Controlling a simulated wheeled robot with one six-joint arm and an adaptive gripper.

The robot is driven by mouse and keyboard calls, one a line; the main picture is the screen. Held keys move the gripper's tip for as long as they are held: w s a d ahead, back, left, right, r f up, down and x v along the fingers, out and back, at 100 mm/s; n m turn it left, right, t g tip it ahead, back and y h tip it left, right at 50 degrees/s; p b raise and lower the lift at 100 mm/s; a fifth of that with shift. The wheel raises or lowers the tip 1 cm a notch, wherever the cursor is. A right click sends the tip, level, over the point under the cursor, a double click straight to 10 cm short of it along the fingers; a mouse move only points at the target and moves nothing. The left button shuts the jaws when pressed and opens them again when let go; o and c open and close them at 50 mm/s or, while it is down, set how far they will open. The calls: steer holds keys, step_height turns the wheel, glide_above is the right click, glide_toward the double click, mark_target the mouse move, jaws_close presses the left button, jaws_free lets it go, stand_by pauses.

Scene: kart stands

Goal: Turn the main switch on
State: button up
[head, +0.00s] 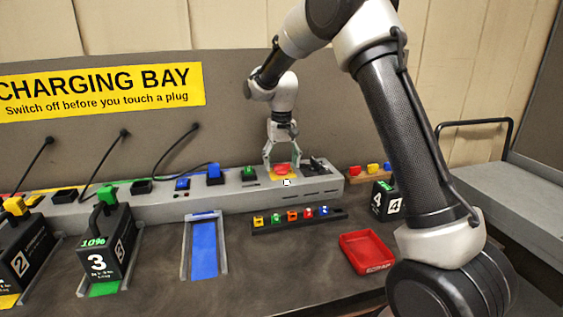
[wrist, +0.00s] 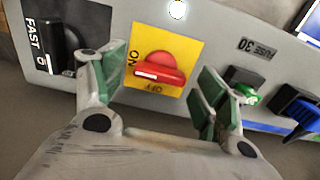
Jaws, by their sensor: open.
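The main switch (wrist: 163,68) is a red rotary knob on a yellow plate (wrist: 190,40) marked ON at its left and OFF below in the wrist view. Its bar lies roughly crosswise, with a white mark on the left part of its front face. I cannot tell for sure which word it points at. In the head view the red knob (head: 282,169) sits on the right part of the grey charging console. My gripper (wrist: 162,80) is open, one green-padded finger on each side of the knob, with visible gaps. It also shows above the console in the head view (head: 282,163).
A FAST selector (wrist: 57,46) and a fuse holder (wrist: 244,82) flank the switch, close to my fingers. A bright white lamp (wrist: 177,9) is beside the plate. Several fuses (head: 292,216) in a rack, a red tray (head: 368,252) and battery 3 (head: 107,245) stand in front.

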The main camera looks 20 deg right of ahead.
mark_target(281, 164)
step_height(281, 164, up, 12)
stand_by(0.4)
steer(key=s+d+f+n, duration=0.1)
steer(key=s+f, duration=0.3)
steer(key=s+d+r+t, duration=0.1)
steer(key=s+d, duration=0.3)
steer(key=s, duration=0.7)
steer(key=s+d+r+t, duration=0.2)
steer(key=s+d, duration=0.3)
steer(key=s, duration=0.6)
steer(key=s+d+r+t, duration=0.1)
steer(key=s+d+r, duration=0.2)
steer(key=s, duration=0.9)
steer(key=shift+d+m, duration=0.4)
steer(key=shift+d, duration=0.5)
